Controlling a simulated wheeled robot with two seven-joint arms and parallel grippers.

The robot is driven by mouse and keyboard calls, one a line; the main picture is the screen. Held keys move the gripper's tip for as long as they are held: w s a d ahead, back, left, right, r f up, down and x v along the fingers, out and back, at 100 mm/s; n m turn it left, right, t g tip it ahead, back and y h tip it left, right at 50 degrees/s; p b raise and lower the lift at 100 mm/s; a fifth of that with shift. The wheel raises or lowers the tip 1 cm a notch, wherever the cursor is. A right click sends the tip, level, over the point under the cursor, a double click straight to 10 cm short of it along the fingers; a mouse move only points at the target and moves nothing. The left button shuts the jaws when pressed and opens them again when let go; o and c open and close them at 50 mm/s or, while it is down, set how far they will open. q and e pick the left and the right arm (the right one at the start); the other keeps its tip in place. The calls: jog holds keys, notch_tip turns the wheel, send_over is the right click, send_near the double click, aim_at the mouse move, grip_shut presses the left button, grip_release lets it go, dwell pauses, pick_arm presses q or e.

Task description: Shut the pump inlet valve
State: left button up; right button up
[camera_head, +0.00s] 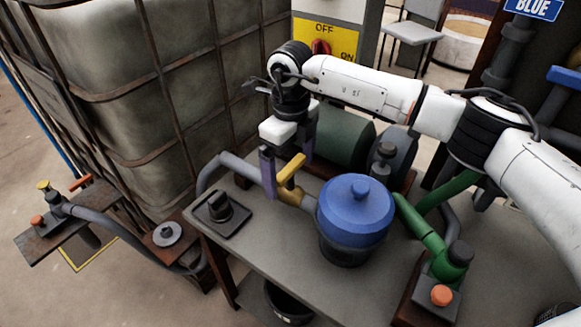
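The yellow valve lever (290,171) sits on the pipe just left of the blue-lidded pump pot (355,212); I take it to be the inlet valve. My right gripper (287,172) reaches down over this lever from above. Its two purple fingers stand apart, one to the left of the lever and one behind its upper end. A gap shows between the fingers and the lever, so the gripper looks open around it. The lever lies slanted, its upper end leaning to the right. My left gripper is not in view.
A grey table (290,245) bears the pump and a black knob on a plate (220,207). A caged tank (110,80) stands behind left. A green pipe (420,222) and an orange button (441,295) are at right. A red switch (321,46) is behind.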

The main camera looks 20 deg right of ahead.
aim_at(291, 166)
notch_tip(291, 166, up, 10)
jog(key=shift+r, duration=0.15)
dwell(0.6)
dwell(0.3)
